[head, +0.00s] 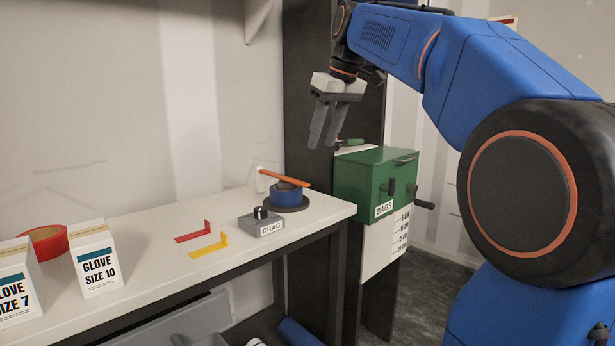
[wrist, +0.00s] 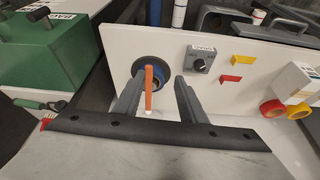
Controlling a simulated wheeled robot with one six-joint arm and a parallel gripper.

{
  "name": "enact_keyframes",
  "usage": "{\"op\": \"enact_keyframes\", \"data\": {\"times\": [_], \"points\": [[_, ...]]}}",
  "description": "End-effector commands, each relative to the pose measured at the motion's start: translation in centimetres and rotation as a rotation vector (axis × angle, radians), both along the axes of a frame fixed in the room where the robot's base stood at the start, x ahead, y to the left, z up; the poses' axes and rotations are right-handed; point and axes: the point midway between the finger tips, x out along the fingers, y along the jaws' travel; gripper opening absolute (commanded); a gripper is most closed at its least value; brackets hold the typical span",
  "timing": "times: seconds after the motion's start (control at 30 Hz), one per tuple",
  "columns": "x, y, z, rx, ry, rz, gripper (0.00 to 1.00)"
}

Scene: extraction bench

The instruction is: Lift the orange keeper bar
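The orange keeper bar (head: 286,179) lies across the top of a blue roll (head: 285,194) on a dark round base (head: 287,206), near the right end of the white bench. A small white post (head: 262,180) stands at its left end. My gripper (head: 322,146) is open and empty, above and to the right of the bar, clear of it. In the wrist view the bar (wrist: 149,88) shows between the open fingers of my gripper (wrist: 160,76), closer to the left finger, which partly hides the roll.
A grey DRAG box with a black knob (head: 262,222) sits beside the roll. A green BAGS box (head: 372,180) stands right of the bench. Red (head: 194,232) and yellow (head: 209,246) brackets, glove boxes (head: 94,260) and red tape (head: 47,241) are farther left on the bench.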

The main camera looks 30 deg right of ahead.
Motion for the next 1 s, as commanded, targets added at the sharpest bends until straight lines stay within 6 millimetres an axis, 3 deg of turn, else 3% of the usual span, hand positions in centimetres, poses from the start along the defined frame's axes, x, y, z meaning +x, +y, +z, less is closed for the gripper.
{"op": "enact_keyframes", "data": {"times": [0.03,0.2,0.37,0.57,1.0], "points": [[1.1,-0.7,1.0,0.0,-0.002,0.01,0.38],[2.8,-2.0,3.1,-0.003,-0.005,0.046,0.38],[3.3,-2.3,3.5,-0.004,-0.005,0.057,0.38],[4.0,-2.0,1.6,-0.003,-0.003,0.058,0.38],[6.8,-1.1,-5.6,-0.003,-0.003,0.058,0.38]]}}
